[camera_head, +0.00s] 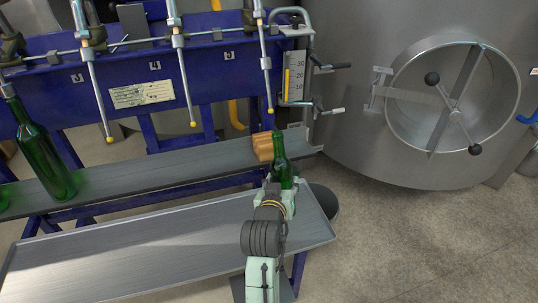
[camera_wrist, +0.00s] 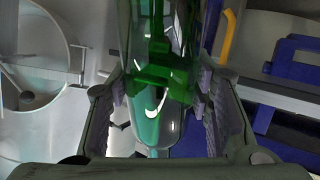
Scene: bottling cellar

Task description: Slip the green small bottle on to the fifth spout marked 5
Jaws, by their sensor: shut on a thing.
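The green small bottle (camera_head: 281,163) stands roughly upright in my gripper (camera_head: 280,195), neck up, at the right end of the filler. My gripper is shut on its lower body. In the wrist view the bottle (camera_wrist: 158,60) fills the middle between both fingers (camera_wrist: 160,115). Three slim spouts with yellow tips hang from the blue filler: a left one (camera_head: 96,90), a middle one (camera_head: 183,80) and the rightmost one (camera_head: 265,75). The bottle's mouth is below and slightly right of the rightmost tip, apart from it. I cannot read a 5 on any spout.
A wooden block (camera_head: 263,147) sits at the right end of the grey shelf (camera_head: 160,170), just left of the bottle. A larger green bottle (camera_head: 42,155) stands under a spout at left. A level gauge (camera_head: 295,77) and steel tank (camera_head: 440,170) are at right. A tray (camera_head: 130,245) lies in front.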

